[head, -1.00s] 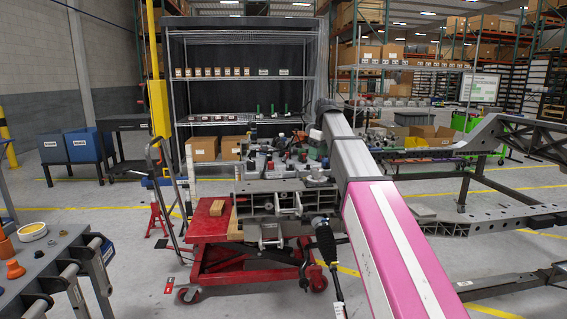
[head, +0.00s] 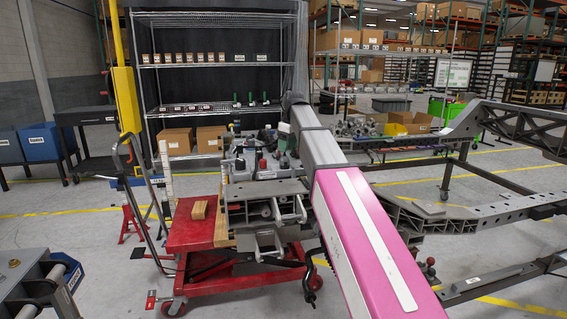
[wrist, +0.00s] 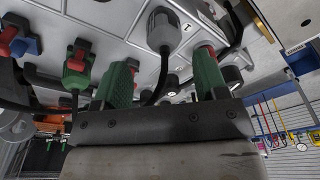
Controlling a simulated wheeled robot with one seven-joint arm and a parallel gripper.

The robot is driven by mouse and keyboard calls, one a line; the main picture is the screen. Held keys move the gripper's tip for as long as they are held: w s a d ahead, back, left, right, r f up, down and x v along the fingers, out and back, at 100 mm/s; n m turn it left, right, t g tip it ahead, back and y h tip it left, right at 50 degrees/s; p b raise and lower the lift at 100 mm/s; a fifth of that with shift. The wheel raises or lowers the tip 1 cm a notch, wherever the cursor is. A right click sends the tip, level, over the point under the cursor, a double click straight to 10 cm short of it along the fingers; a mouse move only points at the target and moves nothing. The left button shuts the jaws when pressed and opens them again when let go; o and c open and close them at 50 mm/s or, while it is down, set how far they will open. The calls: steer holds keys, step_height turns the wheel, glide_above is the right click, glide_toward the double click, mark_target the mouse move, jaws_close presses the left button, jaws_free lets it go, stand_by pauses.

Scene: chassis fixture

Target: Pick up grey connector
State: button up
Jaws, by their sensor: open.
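The grey connector (wrist: 163,30) shows at the top middle of the wrist view, with a dark cable running down from it. It sits on a pale panel (wrist: 110,14). In the head view my arm covers the gripper, and I cannot make out the connector among the small parts on the cart.
A green-and-red connector (wrist: 78,66) and a blue-and-red one (wrist: 18,40) sit left of the fingers, with dark cables. A red cart (head: 195,232) carries grey metal parts (head: 265,200) and a wooden block (head: 199,210). A chassis frame (head: 480,212) stands at right.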

mark_target(285, 160)
steer(key=shift+w+a+f, duration=0.1)
steer(key=shift+a+f, duration=0.1)
steer(key=shift+f, duration=1)
steer(key=shift+a+f, duration=0.2)
steer(key=shift+f, duration=0.95)
steer(key=shift+w+a+f, duration=0.1)
steer(key=shift+a+f, duration=0.1)
steer(key=shift+f, duration=1)
steer(key=c, duration=1.2)
